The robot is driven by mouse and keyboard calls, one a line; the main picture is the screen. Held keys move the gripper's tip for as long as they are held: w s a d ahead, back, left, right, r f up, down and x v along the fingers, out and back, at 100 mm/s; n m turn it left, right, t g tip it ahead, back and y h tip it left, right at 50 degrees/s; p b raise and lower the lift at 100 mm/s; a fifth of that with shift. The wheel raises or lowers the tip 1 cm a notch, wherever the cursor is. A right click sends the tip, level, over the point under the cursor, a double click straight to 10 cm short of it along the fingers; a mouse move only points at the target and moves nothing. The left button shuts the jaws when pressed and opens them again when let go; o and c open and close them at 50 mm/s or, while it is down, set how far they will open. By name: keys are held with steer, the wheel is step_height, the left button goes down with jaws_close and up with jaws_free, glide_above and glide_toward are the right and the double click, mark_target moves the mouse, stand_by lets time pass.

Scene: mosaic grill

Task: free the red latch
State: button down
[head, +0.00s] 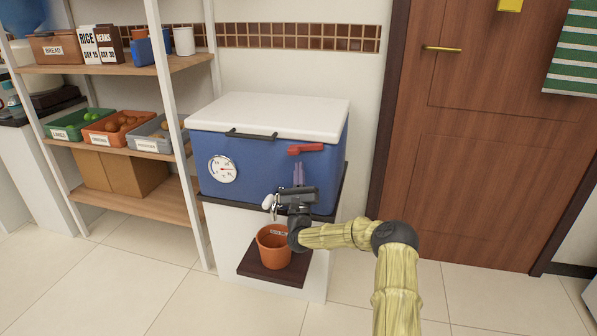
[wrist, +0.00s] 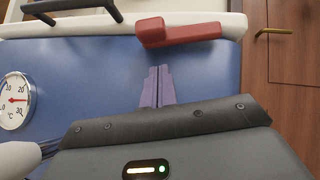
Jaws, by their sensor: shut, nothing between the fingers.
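The red latch (head: 307,149) sits at the upper right of the front of a blue cooler (head: 262,160) with a white lid (head: 270,115). In the wrist view the red latch (wrist: 178,32) lies sideways across the seam between the lid and the blue body, its thicker end at the left. My gripper (head: 299,165) is in front of the cooler, just below the latch. In the wrist view its purple fingers (wrist: 158,80) are together, with nothing between them, pointing up at the latch. A gap shows between the fingertips and the latch.
A black handle (head: 251,135) is on the lid's front edge, and a round dial (head: 222,169) is on the cooler's front left. A terracotta pot (head: 274,246) stands on a dark ledge below. Shelves (head: 115,148) stand left, a wooden door (head: 480,140) right.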

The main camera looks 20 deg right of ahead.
steer(key=w+f+p+v, duration=0.1)
steer(key=p+v, duration=0.1)
steer(key=v, duration=0.8)
steer(key=shift+s+f, duration=0.25)
steer(key=shift+s, duration=0.1)
steer(key=shift+a, duration=0.1)
steer(key=shift+s, duration=0.15)
